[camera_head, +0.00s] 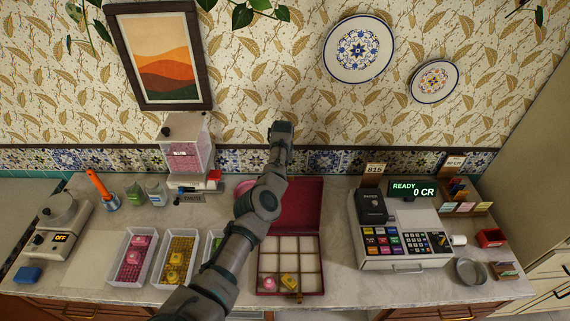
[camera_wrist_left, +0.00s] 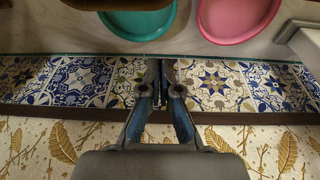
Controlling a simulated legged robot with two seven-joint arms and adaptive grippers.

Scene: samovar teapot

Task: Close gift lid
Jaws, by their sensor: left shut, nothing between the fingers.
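The gift box (camera_head: 321,279) is a dark red case with a pale divided inside, on the counter in the middle of the head view. A small pink item (camera_head: 269,283) and a small yellow item (camera_head: 289,280) sit in its front compartments. Its red lid (camera_head: 304,205) stands open at the back; my left arm covers part of its left side. My left gripper (camera_head: 281,130) is beyond the lid, near the tiled wall strip. In the wrist view its fingers (camera_wrist_left: 160,82) are shut and empty in front of the tiles. My right gripper is not in view.
A cash register (camera_head: 400,240) stands right of the box. White trays of pink items (camera_head: 131,258) and yellow items (camera_head: 176,258) stand to the left. A glass dispenser (camera_head: 186,155) is behind them. In the wrist view, a teal dish (camera_wrist_left: 140,22) and pink dish (camera_wrist_left: 237,18) lie near the gripper.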

